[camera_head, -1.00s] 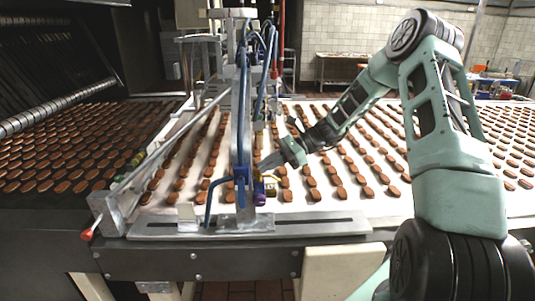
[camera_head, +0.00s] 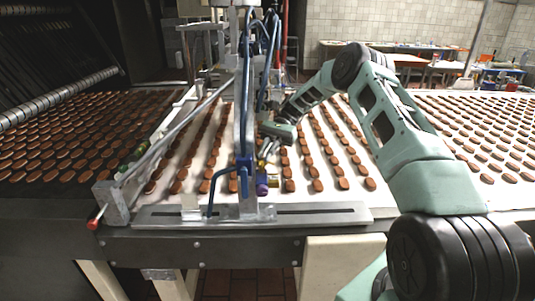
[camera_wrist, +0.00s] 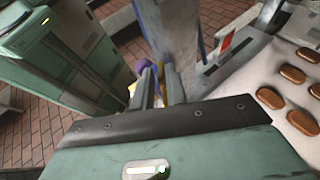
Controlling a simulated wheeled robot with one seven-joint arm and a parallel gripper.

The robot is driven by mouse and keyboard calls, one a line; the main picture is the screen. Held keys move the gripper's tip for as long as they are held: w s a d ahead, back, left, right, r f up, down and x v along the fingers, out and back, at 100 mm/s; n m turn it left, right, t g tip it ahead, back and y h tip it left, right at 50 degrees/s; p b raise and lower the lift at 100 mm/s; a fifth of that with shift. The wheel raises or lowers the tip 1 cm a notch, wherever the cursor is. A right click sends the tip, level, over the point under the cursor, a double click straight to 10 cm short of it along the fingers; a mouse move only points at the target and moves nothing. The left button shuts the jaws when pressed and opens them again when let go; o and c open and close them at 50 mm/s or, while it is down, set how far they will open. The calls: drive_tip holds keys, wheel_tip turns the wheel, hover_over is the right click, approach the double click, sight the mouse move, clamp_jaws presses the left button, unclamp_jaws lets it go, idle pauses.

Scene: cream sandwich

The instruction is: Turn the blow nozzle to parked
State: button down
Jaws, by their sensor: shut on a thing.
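A small fitting with a purple end (camera_head: 262,187) and a yellow part (camera_head: 273,180) sits low beside the blue upright, above the belt. I take it to be the blow nozzle, though its exact shape and angle are hard to tell. In the wrist view its purple end (camera_wrist: 143,66) and yellow part (camera_wrist: 166,76) show just beyond the fingers. My gripper (camera_head: 262,162) reaches down to it from above. Its two fingers (camera_wrist: 158,85) are close together, shut on the fitting, and they hide much of it.
A blue and metal upright (camera_head: 243,130) with hoses stands at the belt's front edge. A diagonal metal rail (camera_head: 170,137) with a red-tipped end runs on its left. Rows of brown biscuits (camera_head: 330,150) cover the white belt on both sides.

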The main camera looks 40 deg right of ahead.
drive_tip(key=shift+w+a+f+n+g+h, duration=0.15)
drive_tip(key=shift+n+g+h, duration=0.1)
drive_tip(key=shift+n+g, duration=0.2)
drive_tip(key=shift+s+a+n+g+h, duration=0.15)
drive_tip(key=shift+n+g+h, duration=0.15)
drive_tip(key=shift+g, duration=0.25)
drive_tip(key=c, duration=1.6)
unclamp_jaws()
drive_tip(key=shift+o, duration=0.2)
drive_tip(key=shift+w, duration=0.1)
drive_tip(key=shift+r, duration=0.2)
